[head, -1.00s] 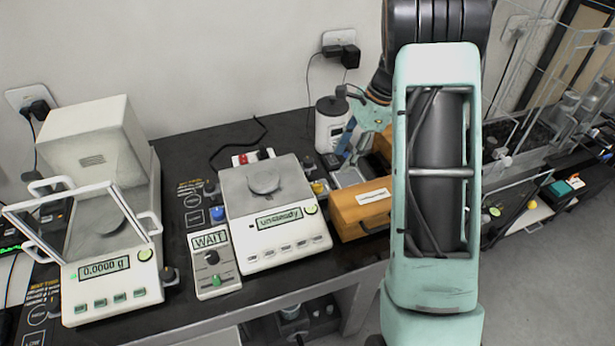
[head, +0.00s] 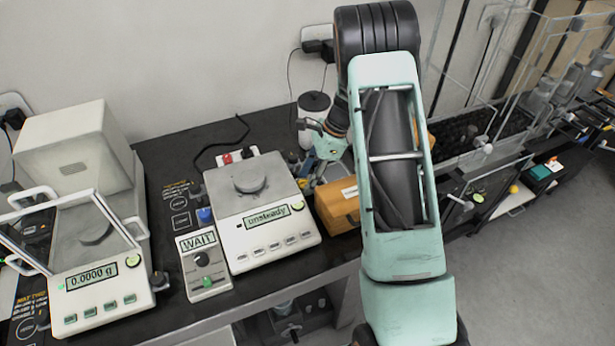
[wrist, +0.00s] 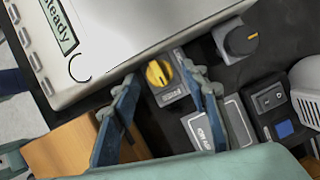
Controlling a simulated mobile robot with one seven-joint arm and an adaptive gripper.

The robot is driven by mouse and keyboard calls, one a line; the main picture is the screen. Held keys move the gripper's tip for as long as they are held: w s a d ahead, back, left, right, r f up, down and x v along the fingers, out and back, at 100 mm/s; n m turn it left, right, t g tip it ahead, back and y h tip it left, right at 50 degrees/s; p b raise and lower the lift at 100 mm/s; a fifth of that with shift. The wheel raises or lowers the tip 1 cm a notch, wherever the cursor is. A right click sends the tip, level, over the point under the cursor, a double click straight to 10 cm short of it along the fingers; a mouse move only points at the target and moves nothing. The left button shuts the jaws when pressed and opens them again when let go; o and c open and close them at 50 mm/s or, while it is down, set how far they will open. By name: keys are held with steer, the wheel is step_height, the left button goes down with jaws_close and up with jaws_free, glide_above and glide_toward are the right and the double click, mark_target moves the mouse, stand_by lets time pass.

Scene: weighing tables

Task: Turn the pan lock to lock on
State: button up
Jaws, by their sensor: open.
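A yellow knob (wrist: 159,73) sits on a small grey block whose label appears to read FREE; I take it to be the pan lock. It is beside the white balance with the "unsteady" display (head: 268,217), which also shows in the wrist view (wrist: 88,40). My gripper (wrist: 163,82) is open, with one blue-grey finger on each side of the knob in the picture. I cannot tell whether the fingers touch it. In the head view my gripper (head: 318,166) is right of that balance, partly hidden by my arm.
A wooden box (head: 337,205) is beside the balance. A WAIT box (head: 204,268) and a second balance (head: 100,285) reading 0.0000 g stand left.

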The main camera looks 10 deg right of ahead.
jaws_close()
stand_by(0.3)
steer(key=shift+n, duration=0.4)
steer(key=n, duration=0.1)
steer(key=n+g+b, duration=0.1)
steer(key=n, duration=0.1)
steer(key=shift+w+g, duration=0.3)
steer(key=shift+w+a+n+g+h+b, duration=0.1)
steer(key=shift+n+g+h+b, duration=0.15)
steer(key=shift+n, duration=0.65)
steer(key=shift+w+n+g+h+b, duration=0.1)
steer(key=shift+n+g+h, duration=0.2)
steer(key=shift+n, duration=0.6)
jaws_free()
